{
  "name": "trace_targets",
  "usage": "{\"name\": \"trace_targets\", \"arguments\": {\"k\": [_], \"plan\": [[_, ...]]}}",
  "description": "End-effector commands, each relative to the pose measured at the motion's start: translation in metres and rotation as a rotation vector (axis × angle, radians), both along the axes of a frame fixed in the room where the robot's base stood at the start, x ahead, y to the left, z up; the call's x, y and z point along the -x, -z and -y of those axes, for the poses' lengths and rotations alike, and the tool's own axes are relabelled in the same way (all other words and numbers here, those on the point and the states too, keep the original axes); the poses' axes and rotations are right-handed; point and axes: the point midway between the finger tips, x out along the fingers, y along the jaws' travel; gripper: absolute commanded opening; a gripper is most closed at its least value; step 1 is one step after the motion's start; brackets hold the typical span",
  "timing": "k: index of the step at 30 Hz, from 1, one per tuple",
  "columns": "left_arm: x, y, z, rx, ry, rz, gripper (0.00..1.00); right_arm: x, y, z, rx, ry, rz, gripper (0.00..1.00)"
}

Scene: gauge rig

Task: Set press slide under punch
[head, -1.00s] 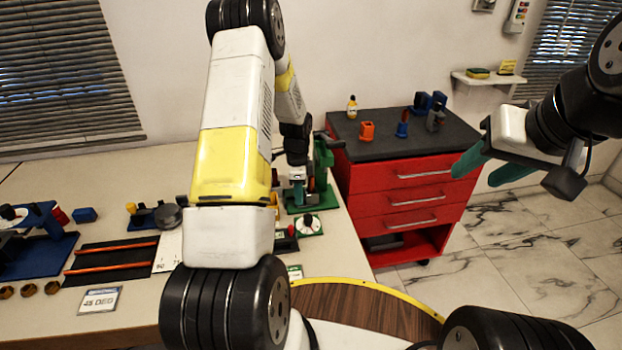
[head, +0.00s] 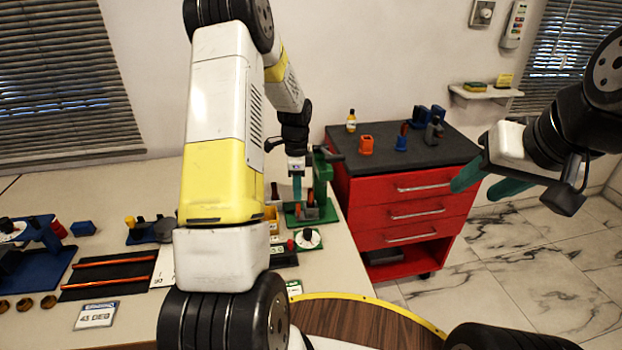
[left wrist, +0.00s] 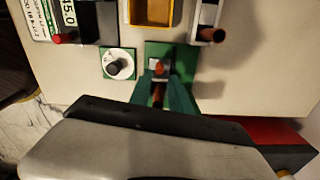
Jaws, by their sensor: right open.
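The green press (head: 322,180) stands on its green base at the table's right end. My left gripper (head: 297,188) points down over the base, beside the press column. In the left wrist view, its teal fingers (left wrist: 160,85) lie on either side of a copper-coloured rod (left wrist: 158,97) and an orange-topped piece (left wrist: 160,68) over the green base (left wrist: 183,53). I cannot tell whether the fingers touch these parts, nor which is the slide. The punch cannot be made out.
A white dial on a green plate (head: 308,238) lies in front of the press. A yellow bin (left wrist: 150,12) is close by. The red cabinet (head: 400,195) stands right of the table. A blue rig (head: 40,250) and dark mat with orange rails (head: 105,275) lie left.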

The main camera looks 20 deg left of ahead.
Motion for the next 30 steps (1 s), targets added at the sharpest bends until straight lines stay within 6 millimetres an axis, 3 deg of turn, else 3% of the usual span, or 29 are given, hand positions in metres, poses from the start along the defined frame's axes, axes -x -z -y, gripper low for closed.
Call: {"name": "trace_targets", "arguments": {"k": [1, 4, 8, 18, 24, 30], "plan": [[0.000, 0.000, 0.000, 0.000, -0.001, 0.000, 0.17, 0.000, 0.000, 0.000, 0.000, 0.000, 0.000, 0.46], [0.001, 0.000, -0.002, 0.003, -0.042, -0.003, 0.00, 0.000, 0.000, 0.000, 0.000, 0.000, 0.000, 0.46], [0.007, -0.001, -0.008, 0.023, -0.273, -0.023, 0.00, 0.000, 0.000, 0.000, 0.000, 0.000, 0.000, 0.46], [0.024, -0.010, -0.033, 0.103, -1.444, -0.150, 0.00, 0.000, 0.000, 0.000, 0.000, 0.000, 0.000, 0.46], [0.026, -0.020, -0.046, 0.141, -2.147, -0.274, 0.00, 0.000, 0.000, 0.000, 0.000, 0.000, 0.000, 0.46], [0.023, -0.032, -0.058, 0.164, -2.741, -0.436, 0.00, 0.000, 0.000, 0.000, 0.000, 0.000, 0.000, 0.46]]}}
